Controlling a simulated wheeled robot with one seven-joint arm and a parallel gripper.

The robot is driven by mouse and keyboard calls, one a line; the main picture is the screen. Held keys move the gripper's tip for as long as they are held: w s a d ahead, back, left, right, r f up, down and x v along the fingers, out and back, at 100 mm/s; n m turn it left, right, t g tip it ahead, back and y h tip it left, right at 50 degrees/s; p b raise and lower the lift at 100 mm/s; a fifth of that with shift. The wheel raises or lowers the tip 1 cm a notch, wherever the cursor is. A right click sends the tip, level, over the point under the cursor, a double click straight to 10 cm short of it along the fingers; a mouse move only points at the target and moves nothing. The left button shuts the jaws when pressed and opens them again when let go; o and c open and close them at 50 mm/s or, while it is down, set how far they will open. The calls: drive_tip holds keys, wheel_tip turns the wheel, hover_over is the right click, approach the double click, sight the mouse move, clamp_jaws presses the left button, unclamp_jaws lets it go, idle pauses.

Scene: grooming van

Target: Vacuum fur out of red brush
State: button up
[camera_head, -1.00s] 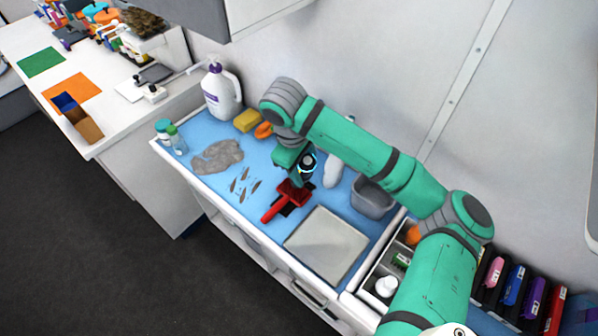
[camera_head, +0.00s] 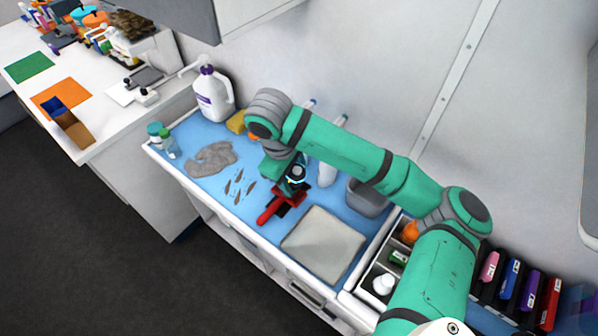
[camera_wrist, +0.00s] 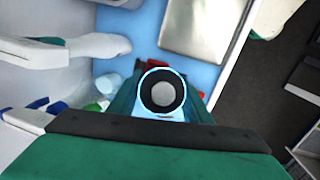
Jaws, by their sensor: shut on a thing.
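The red brush (camera_head: 267,214) lies on the blue counter mat near its front edge, with its handle toward the front left. Its head is partly hidden under what I hold; a red bit of it (camera_wrist: 148,65) shows in the wrist view. My gripper (camera_head: 285,172) is shut on a small dark device with a glowing blue-white ring, likely the vacuum (camera_head: 298,175), right above the brush head. In the wrist view the vacuum (camera_wrist: 162,91) shows its round end between the fingers. Whether it touches the brush, and any fur in the bristles, I cannot tell.
A grey fur clump (camera_head: 210,160) and several small brown tufts (camera_head: 240,184) lie left of the brush. A flat grey tray (camera_head: 322,243) lies to the right. White bottles (camera_head: 327,172) and a grey bin (camera_head: 366,198) stand behind.

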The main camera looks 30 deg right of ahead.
drive_tip(key=shift+s+a, duration=0.15)
drive_tip(key=shift+s, duration=0.1)
drive_tip(key=shift+a, duration=0.2)
drive_tip(key=shift+d+v, duration=0.2)
drive_tip(key=shift+v, duration=0.8)
drive_tip(key=shift+d+v, duration=0.2)
drive_tip(key=shift+v, duration=0.75)
drive_tip(key=shift+d+v, duration=0.2)
drive_tip(key=shift+v, duration=0.8)
drive_tip(key=shift+w+d+r, duration=0.1)
drive_tip(key=shift+d+r, duration=0.05)
drive_tip(key=shift+w, duration=0.1)
